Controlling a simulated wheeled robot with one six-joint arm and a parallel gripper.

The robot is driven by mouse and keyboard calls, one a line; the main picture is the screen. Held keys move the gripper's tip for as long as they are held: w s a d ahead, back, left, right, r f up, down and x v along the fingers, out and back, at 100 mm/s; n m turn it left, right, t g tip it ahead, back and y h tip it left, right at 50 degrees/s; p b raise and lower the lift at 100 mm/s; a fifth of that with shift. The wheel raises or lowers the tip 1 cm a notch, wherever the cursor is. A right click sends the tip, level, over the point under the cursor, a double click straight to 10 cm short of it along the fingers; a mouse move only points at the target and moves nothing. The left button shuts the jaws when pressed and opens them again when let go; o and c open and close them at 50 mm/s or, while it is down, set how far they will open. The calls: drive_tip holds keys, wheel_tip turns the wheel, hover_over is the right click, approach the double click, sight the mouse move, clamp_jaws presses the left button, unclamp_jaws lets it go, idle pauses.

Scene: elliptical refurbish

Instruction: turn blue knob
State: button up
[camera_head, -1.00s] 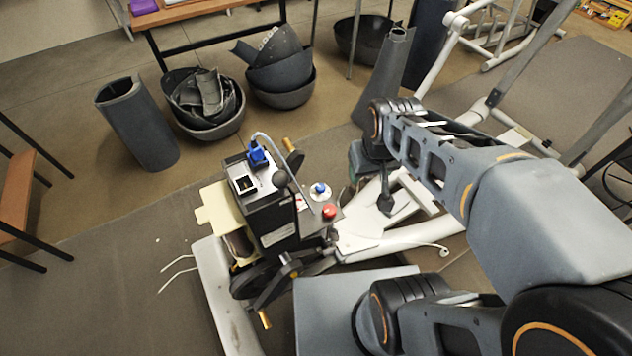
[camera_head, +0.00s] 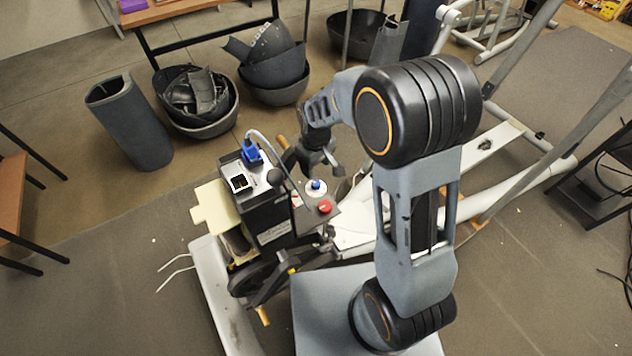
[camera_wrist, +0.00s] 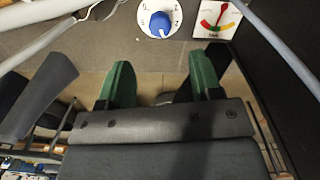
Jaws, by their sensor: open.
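The blue knob (camera_head: 316,184) sits on a round white dial on the grey panel of the machine, beside a red button (camera_head: 325,207). In the wrist view the blue knob (camera_wrist: 160,23) shows at the top centre, with a white pointer mark and a scale around it. My gripper (camera_wrist: 160,75) has its two green fingers apart with nothing between them. The knob lies beyond the fingertips, apart from them. In the head view my gripper (camera_head: 322,165) is just above and behind the knob, small and partly dark.
A gauge with green, yellow and red sectors (camera_wrist: 217,20) is right of the knob. A blue plug with a cable (camera_head: 252,155) and a black ball-topped lever (camera_head: 276,177) stand left of the knob. Grey bowls (camera_head: 200,105) lie on the floor behind.

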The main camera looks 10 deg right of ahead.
sight(316, 182)
wheel_tip(316, 182, down, 8)
drive_tip(key=shift+f+b, duration=0.25)
drive_tip(key=shift+b, duration=0.2)
drive_tip(key=shift+c, duration=0.2)
drive_tip(key=c, duration=0.9)
